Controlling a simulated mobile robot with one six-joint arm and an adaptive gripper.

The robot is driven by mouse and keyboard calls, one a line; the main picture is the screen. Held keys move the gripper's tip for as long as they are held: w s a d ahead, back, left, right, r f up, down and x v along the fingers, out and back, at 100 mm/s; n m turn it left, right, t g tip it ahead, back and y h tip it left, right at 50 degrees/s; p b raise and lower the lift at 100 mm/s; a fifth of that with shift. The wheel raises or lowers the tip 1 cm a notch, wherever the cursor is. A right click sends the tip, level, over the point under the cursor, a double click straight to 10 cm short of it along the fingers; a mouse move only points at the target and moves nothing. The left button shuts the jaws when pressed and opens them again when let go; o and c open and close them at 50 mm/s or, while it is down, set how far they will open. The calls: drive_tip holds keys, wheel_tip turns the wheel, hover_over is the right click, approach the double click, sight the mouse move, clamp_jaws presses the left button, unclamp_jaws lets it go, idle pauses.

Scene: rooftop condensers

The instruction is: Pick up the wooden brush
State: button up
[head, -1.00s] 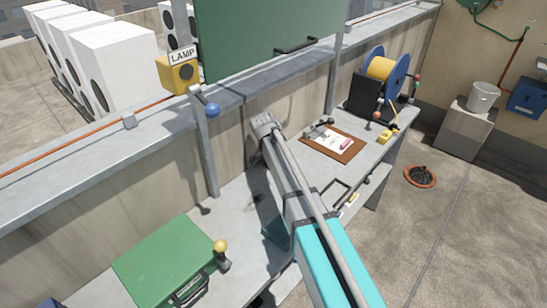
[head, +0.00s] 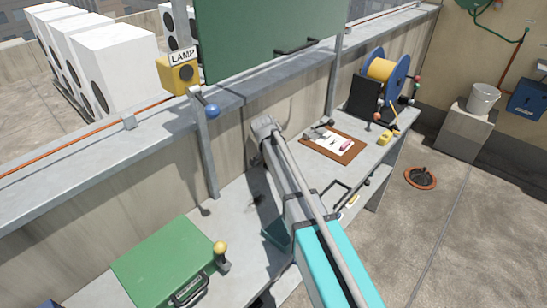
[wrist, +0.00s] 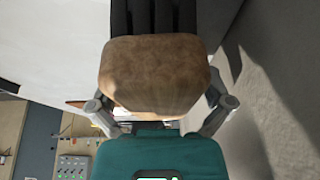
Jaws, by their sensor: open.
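The wooden brush (wrist: 155,75) fills the upper middle of the wrist view, very close. Its brown, rounded wooden body faces the camera, and dark strips that look like bristles show above it. My gripper (wrist: 160,105) is open, with one grey finger at each lower side of the brush. I cannot tell whether the fingers touch it. In the head view my arm reaches over the grey bench (head: 225,205), and the brush and the fingers cannot be made out there.
A green case (head: 165,258) and a yellow-knobbed lever (head: 221,252) stand left of my arm. A clipboard (head: 318,146) and cable reel (head: 384,75) are right. A blue-knobbed lever (head: 211,111) and yellow LAMP box (head: 179,75) are on the wall side.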

drive_tip(key=shift+f, duration=0.1)
idle(0.3)
drive_tip(key=c, duration=1.1)
drive_tip(key=shift+r, duration=0.2)
wheel_tip(320, 180, up, 2)
drive_tip(key=shift+r+p, duration=0.1)
drive_tip(key=shift+p, duration=1.1)
drive_tip(key=shift+c, duration=0.2)
drive_tip(key=shift+r+p, duration=0.85)
drive_tip(key=shift+p, duration=0.05)
drive_tip(key=s+d+r+p, duration=0.4)
drive_tip(key=s+r+p, duration=0.5)
drive_tip(key=s, duration=0.4)
drive_tip(key=shift+s+r, duration=0.15)
drive_tip(key=shift+s, duration=0.1)
